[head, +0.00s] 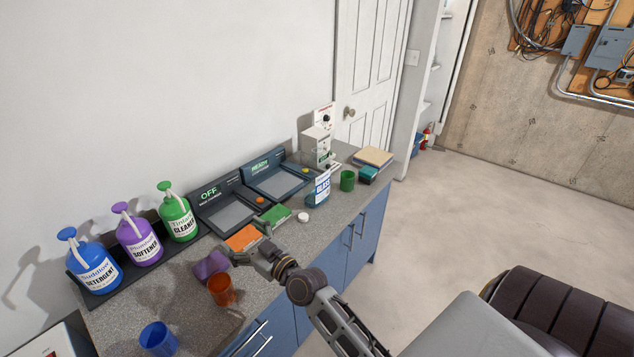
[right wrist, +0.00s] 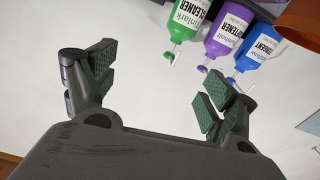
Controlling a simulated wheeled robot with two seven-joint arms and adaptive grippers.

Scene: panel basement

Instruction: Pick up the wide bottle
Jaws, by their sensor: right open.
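Several labelled bottles stand on the counter. A blue detergent bottle (head: 95,264), a purple softener bottle (head: 138,236) and a green cleaner bottle (head: 178,216) stand in a row on a dark tray at the left. A smaller blue bottle (head: 318,190) with a white label stands farther right. I cannot tell for certain which is the wide bottle. My right gripper (head: 249,244) is open and empty above the counter, right of the row and apart from it. In the right wrist view, the open fingers (right wrist: 165,85) show with the three bottles upside down beyond. My left gripper is out of view.
An orange cup (head: 221,290), a purple object (head: 211,265) and a blue cup (head: 158,338) are near my right gripper. Two dark panel devices (head: 228,213) stand against the wall. A green cup (head: 348,180) stands toward the far end. Open floor (head: 450,220) lies right of the counter.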

